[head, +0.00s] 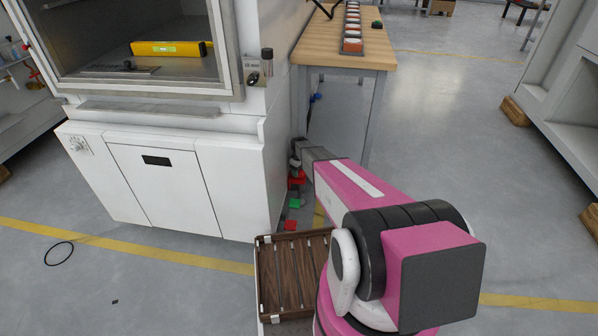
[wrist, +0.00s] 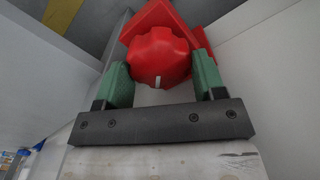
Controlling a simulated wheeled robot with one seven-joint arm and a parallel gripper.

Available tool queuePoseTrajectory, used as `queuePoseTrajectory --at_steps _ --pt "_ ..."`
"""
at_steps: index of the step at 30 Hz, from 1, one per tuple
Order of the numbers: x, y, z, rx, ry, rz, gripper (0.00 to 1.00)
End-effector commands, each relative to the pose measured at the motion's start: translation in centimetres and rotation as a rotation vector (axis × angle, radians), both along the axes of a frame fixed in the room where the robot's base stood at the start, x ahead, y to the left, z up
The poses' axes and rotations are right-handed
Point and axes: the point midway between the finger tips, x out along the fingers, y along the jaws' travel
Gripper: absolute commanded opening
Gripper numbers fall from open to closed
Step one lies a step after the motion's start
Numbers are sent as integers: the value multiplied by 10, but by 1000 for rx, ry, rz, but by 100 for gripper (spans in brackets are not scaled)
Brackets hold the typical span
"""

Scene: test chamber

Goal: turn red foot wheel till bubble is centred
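The red foot wheel (wrist: 158,58) is a lobed knob with a white mark on its near face, in the middle of the wrist view. My gripper (wrist: 161,65) has one green-padded finger on each side of the wheel, and both pads appear to touch it. In the head view the wheel (head: 296,181) is small, low at the chamber's right side, partly hidden by my arm. A yellow spirit level (head: 168,48) lies inside the chamber, with a greenish vial in its middle. The bubble is too small to read.
The white chamber (head: 232,180) stands close beside my arm. A wooden-topped bench (head: 340,55) with a row of items is behind. Green (head: 294,203) and red (head: 290,225) pieces lie near the chamber's base. A brown slatted tray (head: 268,290) is in front.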

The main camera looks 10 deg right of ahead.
Motion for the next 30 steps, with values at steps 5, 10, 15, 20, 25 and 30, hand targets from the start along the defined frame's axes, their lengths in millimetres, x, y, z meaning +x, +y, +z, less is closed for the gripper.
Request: queuePoseTrajectory --at_steps 5,10,15,20,25,30 --pt "0 0 0 0 0 0 34" --pt "0 0 0 0 0 -10 34" --pt "0 0 1 0 0 -60 34" --pt "1 -1 1 0 0 -154 34" --pt "1 -1 1 0 0 -299 34" --pt "1 -2 1 0 0 -460 34"
